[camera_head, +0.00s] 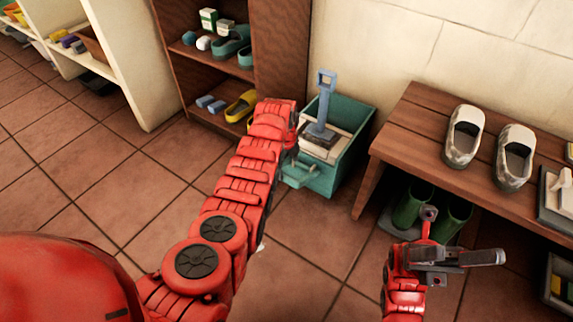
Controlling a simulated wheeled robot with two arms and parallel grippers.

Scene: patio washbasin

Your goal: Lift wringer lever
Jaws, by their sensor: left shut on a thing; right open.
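A teal mop bucket (352,150) stands on the floor against the wall, with a pale wringer (318,142) at its top. The grey-blue wringer lever (325,100) stands upright from it and ends in a loop handle. My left gripper (291,158) is at the bucket's left front side, low beside the wringer and apart from the lever's handle. It is shut on the bucket's near edge; my arm partly hides the exact grip. My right gripper (464,235) is open and empty at the lower right, in front of the bench and well away from the bucket.
A wooden bench (415,130) with pale slip-on shoes (463,136) stands right of the bucket, with green boots (411,207) beneath. A brown shelf (280,50) with footwear stands left of the bucket. Tiled floor (75,210) is clear at left.

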